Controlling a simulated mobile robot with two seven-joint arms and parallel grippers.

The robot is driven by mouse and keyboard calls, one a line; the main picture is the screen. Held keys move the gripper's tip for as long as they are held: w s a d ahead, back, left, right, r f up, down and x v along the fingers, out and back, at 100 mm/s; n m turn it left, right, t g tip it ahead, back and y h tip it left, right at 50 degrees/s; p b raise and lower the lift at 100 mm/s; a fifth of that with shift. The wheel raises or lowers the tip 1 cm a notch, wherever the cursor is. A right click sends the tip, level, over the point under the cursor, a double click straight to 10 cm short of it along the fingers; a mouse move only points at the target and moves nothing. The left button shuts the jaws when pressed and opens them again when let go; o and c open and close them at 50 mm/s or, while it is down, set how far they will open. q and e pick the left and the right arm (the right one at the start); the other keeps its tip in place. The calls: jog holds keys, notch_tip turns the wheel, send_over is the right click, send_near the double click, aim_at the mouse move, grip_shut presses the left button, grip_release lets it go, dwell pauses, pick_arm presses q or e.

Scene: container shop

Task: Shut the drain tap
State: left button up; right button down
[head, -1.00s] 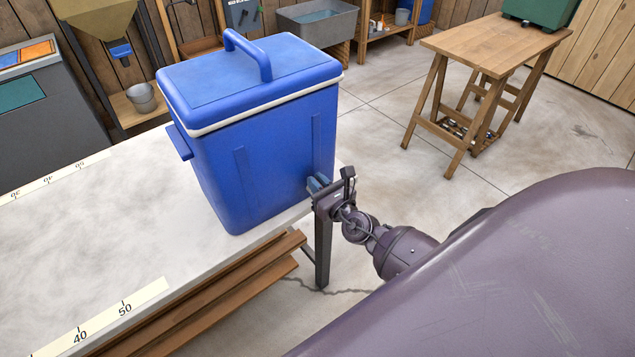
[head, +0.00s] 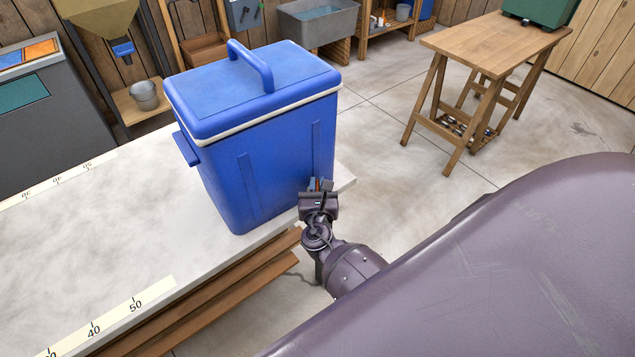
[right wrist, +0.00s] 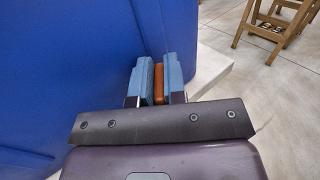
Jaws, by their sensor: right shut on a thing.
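The blue cooler (head: 270,150) with a closed lid stands upright on the end of the pale bench. The drain tap's orange handle (right wrist: 158,84) shows in the right wrist view, between the two blue finger pads at the cooler's side. My right gripper (right wrist: 158,86) is shut on this orange handle. In the head view the right gripper (head: 319,186) is at the cooler's lower right corner and mostly hides the tap. The tap's spout and which way it is set cannot be made out. My left gripper is not in view.
The bench (head: 90,240) has free room left of the cooler, with marked rulers along its edges. A wooden table (head: 485,45) with a green box stands at the back right. The floor between is clear.

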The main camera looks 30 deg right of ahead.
jog(key=m+g+h, duration=0.3)
jog(key=shift+f+h+b, duration=0.1)
jog(key=shift+h+b, duration=0.2)
jog(key=shift+b, duration=0.1)
jog(key=shift+m+g+h+b, duration=0.4)
jog(key=shift+m+g+h, duration=0.55)
jog(key=shift+g, duration=0.25)
jog(key=shift+m+g+h, duration=0.65)
jog(key=shift+m+g, duration=0.2)
jog(key=shift+g, duration=0.25)
jog(key=shift+g+b, duration=0.3)
jog(key=c, duration=1.2)
grip_release()
